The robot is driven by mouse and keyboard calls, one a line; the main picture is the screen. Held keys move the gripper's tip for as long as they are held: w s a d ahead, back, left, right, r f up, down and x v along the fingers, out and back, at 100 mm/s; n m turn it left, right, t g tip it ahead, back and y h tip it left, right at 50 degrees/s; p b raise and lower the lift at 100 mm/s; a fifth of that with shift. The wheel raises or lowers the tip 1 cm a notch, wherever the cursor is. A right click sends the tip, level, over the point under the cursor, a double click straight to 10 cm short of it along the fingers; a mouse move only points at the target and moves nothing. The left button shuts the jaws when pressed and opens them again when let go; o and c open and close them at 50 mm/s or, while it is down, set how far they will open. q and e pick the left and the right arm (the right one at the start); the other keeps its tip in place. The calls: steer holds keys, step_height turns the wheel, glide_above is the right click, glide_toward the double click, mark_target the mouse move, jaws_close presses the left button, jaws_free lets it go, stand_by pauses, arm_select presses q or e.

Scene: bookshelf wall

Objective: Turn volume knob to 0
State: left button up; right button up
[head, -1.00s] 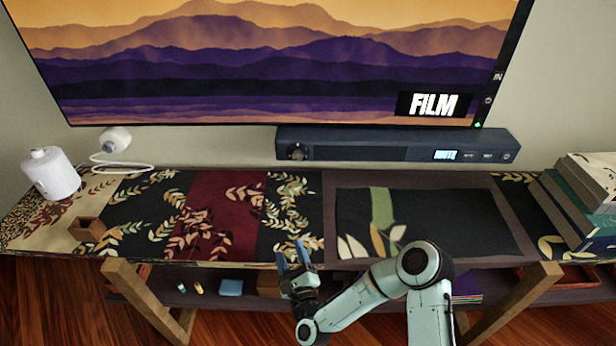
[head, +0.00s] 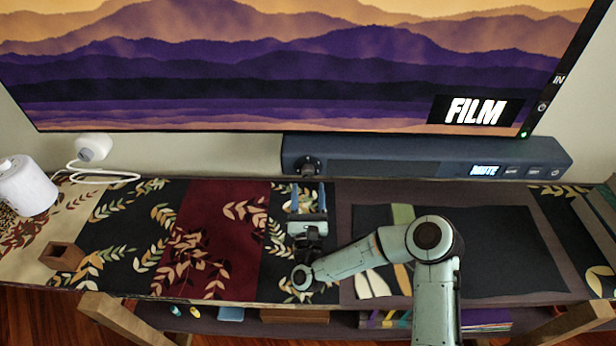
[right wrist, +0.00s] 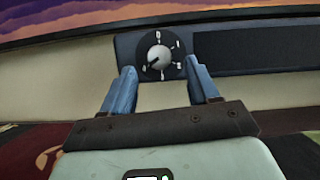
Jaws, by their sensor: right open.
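The volume knob (head: 309,167) is a round knob at the left end of the dark blue soundbar (head: 420,160), below the screen. In the right wrist view the knob (right wrist: 159,57) is silver on a black dial with white marks and a 0 at the top. Its pointer looks turned to the lower left. The soundbar display reads MUTE. My right gripper (head: 307,196) is open and empty, just in front of and below the knob. In the right wrist view its blue fingers (right wrist: 163,88) stand apart on either side of the knob, not visibly touching it. My left gripper is not in view.
A large screen (head: 300,70) showing FILM hangs above the soundbar. The patterned cabinet top (head: 225,235) lies below my right arm. A white device with a cable (head: 93,148), a white cylinder (head: 27,186) and a small wooden box (head: 62,256) stand left. Books (head: 604,205) are at the right edge.

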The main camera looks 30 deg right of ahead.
mark_target(308, 176)
steer(key=shift+x, duration=2.05)
steer(key=c, duration=1)
steer(key=shift+c, duration=0.2)
